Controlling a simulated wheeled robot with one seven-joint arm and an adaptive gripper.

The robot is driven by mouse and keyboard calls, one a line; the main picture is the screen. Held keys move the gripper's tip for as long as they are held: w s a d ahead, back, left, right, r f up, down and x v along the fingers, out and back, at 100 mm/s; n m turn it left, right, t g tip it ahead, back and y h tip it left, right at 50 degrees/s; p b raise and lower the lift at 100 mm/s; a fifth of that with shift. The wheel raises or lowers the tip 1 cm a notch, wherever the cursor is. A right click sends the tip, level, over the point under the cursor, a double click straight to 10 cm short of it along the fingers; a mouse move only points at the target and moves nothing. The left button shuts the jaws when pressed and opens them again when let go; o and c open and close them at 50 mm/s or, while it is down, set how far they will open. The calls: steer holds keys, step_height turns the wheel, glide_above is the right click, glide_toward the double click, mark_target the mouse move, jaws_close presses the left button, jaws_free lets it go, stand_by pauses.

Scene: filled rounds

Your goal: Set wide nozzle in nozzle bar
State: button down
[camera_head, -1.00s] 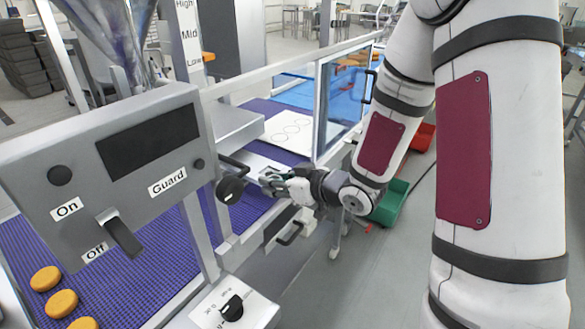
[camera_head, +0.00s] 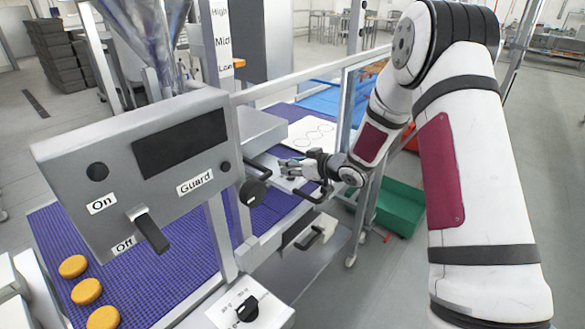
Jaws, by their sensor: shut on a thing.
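A black handle (camera_head: 320,192) is just below my wrist, and another handle (camera_head: 309,238) is lower. A purple belt (camera_head: 165,262) carries orange rounds. A green crate (camera_head: 396,208) lies on the floor at right.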

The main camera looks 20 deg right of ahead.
steer(key=shift+f, duration=0.7)
steer(key=shift+f, duration=0.15)
steer(key=c, duration=1.2)
jaws_free()
